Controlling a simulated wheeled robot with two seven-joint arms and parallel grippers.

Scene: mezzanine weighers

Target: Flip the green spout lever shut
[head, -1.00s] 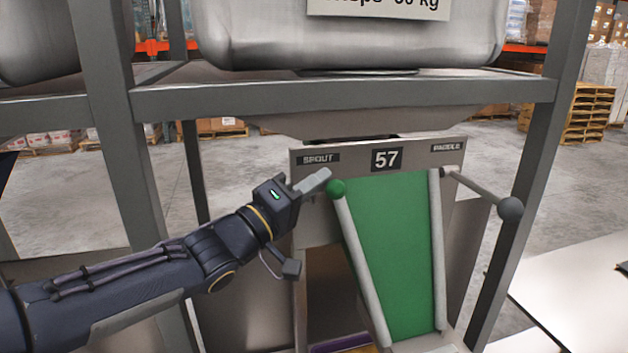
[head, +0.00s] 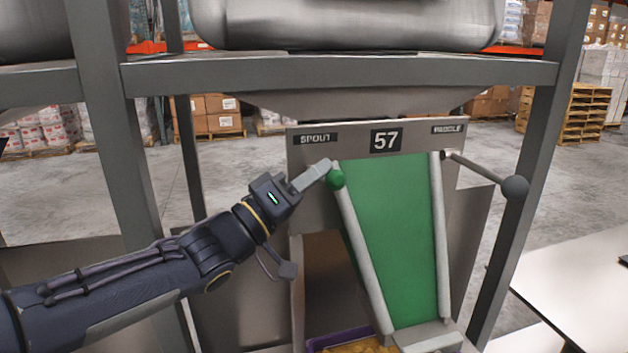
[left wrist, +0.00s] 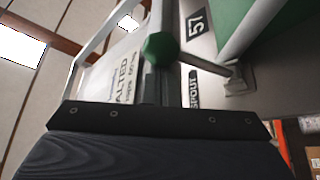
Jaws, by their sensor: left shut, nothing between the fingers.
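The green spout lever shows as a green ball knob (head: 335,180) at the upper left of the green chute (head: 393,240), under the SPOUT label (head: 315,139). Its shaft is mostly hidden. My left gripper (head: 322,168) is shut and empty, its fingertips right beside the knob; I cannot tell whether they touch it. In the left wrist view the green knob (left wrist: 160,47) shows just beyond the fingers (left wrist: 150,88). My right gripper is not in view.
A grey paddle lever with a dark ball (head: 515,187) sticks out at the panel's right. A purple-edged bin (head: 322,341) with yellow contents sits below the chute. Grey frame posts (head: 112,150) stand either side. A white table (head: 590,280) is at the right.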

